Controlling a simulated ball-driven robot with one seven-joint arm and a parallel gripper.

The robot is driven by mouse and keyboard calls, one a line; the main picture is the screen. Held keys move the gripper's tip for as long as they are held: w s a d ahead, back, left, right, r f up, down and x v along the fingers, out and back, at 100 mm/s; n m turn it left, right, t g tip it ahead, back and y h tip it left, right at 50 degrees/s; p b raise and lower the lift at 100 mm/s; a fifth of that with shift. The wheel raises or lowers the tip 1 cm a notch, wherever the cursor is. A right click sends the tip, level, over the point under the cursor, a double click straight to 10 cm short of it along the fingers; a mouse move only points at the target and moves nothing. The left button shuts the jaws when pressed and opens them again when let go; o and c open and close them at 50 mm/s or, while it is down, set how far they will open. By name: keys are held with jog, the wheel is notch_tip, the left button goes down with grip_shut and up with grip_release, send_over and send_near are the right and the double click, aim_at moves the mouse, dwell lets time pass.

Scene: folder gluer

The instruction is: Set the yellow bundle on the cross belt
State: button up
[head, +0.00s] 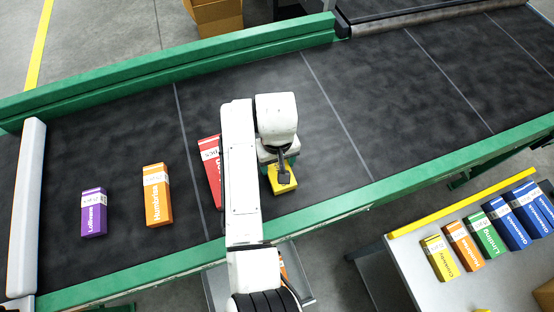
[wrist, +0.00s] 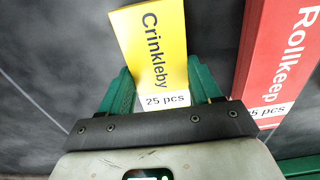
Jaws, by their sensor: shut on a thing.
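The yellow bundle (head: 283,185) is a small box-shaped stack, and my gripper (head: 279,165) is shut on it over the dark belt (head: 330,160). In the wrist view the yellow bundle (wrist: 153,40) reads "Crinkleby" with a "25 pcs" label and sits between my green fingers. I cannot tell whether its underside touches the belt. A red bundle (head: 210,170) lies on the belt to the left, partly hidden by my arm. It shows close to the right of the yellow one in the wrist view (wrist: 280,60).
An orange bundle (head: 157,195) and a purple bundle (head: 94,212) lie further left on the belt. Green rails (head: 170,72) edge it. The belt right of my gripper is clear. A side table (head: 420,280) at lower right holds several coloured bundles.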

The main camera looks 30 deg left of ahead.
aim_at(278, 164)
jog(key=shift+f, duration=0.15)
jog(key=o, duration=1.1)
notch_tip(278, 164, up, 12)
jog(key=shift+r, duration=0.25)
jog(key=shift+d, duration=0.1)
